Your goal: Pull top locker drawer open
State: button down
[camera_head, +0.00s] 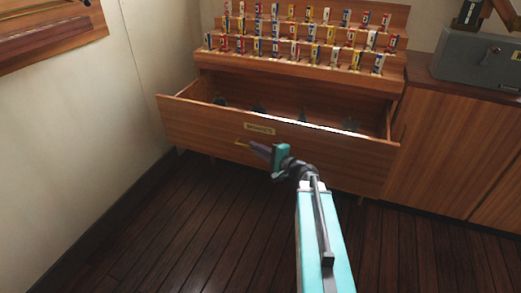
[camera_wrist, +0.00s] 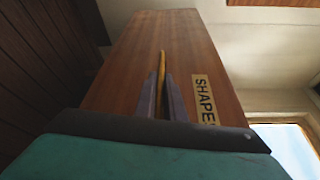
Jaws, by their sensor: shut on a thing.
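The top locker drawer (camera_head: 330,142) is a wide wooden drawer with a label plate (camera_head: 259,129); it stands pulled out from the locker. The wrist view shows its front (camera_wrist: 180,35) and the label (camera_wrist: 204,98) reading "SHAPES". A thin brass handle (camera_head: 241,142) sits on the front below the label; it also shows in the wrist view (camera_wrist: 161,66). My gripper (camera_head: 257,148) is shut on the handle, its two fingers (camera_wrist: 161,98) on either side of the bar. The fingers hide part of the handle.
Several dark items, such as one at the left (camera_head: 220,100), lie inside the drawer. Stepped racks (camera_head: 300,68) above hold many small coloured pieces. A grey metal box (camera_head: 470,62) stands on the cabinet (camera_head: 455,150) at right. The dark plank floor (camera_head: 190,240) in front is clear.

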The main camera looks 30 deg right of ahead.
jog(key=shift+a, duration=0.2)
jog(key=c, duration=1.9)
grip_release()
jog(key=shift+d, duration=0.15)
jog(key=shift+o, duration=0.3)
jog(key=shift+s+d, duration=0.1)
jog(key=shift+d, duration=0.1)
jog(key=shift+s+d, duration=0.15)
jog(key=p+v, duration=0.9)
jog(key=v, duration=0.4)
jog(key=shift+s, duration=0.2)
